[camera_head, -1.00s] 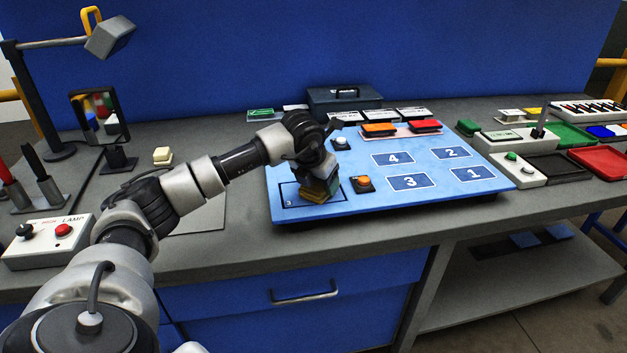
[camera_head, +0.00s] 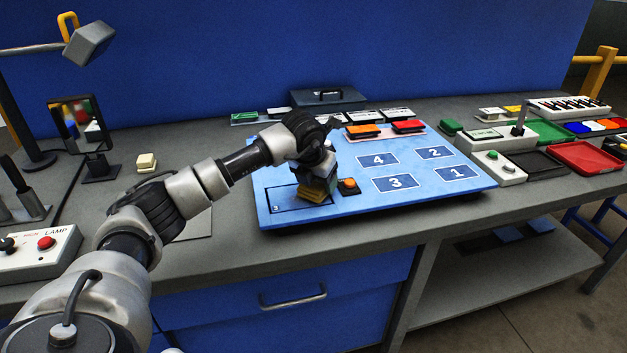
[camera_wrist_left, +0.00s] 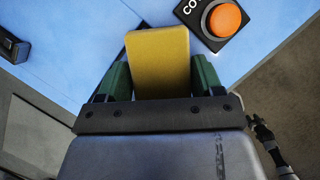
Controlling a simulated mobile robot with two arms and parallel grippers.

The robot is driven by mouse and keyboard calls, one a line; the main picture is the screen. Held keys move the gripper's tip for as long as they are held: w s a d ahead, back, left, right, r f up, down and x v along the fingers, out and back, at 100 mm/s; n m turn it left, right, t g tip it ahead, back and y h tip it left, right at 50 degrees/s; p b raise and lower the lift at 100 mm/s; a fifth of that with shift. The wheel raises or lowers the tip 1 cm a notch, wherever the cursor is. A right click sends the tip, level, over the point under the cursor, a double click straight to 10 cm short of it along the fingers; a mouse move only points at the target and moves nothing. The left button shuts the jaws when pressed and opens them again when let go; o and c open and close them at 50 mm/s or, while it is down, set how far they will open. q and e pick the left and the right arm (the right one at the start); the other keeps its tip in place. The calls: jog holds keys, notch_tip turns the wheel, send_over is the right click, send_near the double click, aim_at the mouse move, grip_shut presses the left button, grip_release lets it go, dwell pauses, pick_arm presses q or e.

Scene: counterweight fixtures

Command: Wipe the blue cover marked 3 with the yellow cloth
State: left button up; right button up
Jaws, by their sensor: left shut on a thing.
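The yellow cloth (camera_head: 311,196) is a thick, block-like pad. My left gripper (camera_head: 317,181) is shut on it and holds it low over the light blue panel. In the left wrist view the yellow cloth (camera_wrist_left: 158,62) sits between the green fingers of my left gripper (camera_wrist_left: 160,78). The cloth seems to touch the cover, but I cannot tell for certain. My right gripper cannot be made out.
An orange button (camera_head: 348,186) stands close to the right of the cloth. A larger panel square marked 3 (camera_head: 396,183) lies farther right. Orange and red blocks (camera_head: 364,131) stand behind. A lamp box (camera_head: 38,253) is at the left. The panel's front strip is clear.

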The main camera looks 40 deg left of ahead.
pick_arm(q)
jog(key=r, duration=0.1)
jog(key=d+r+p, duration=0.1)
jog(key=r, duration=0.1)
jog(key=w+r+p, duration=0.1)
jog(key=shift+w+d+r, duration=0.1)
jog(key=shift+d+r, duration=0.2)
jog(key=shift+d, duration=0.1)
jog(key=shift+c, duration=0.5)
jog(key=shift+r+p, duration=0.35)
jog(key=shift+p, duration=0.05)
jog(key=shift+a+r, duration=0.2)
jog(key=shift+s+a+f, duration=0.1)
jog(key=shift+s+a, duration=0.15)
jog(key=shift+a, duration=0.05)
jog(key=shift+d, duration=0.1)
jog(key=shift+r+p, duration=1.1)
jog(key=shift+r, duration=0.45)
jog(key=shift+f, duration=0.15)
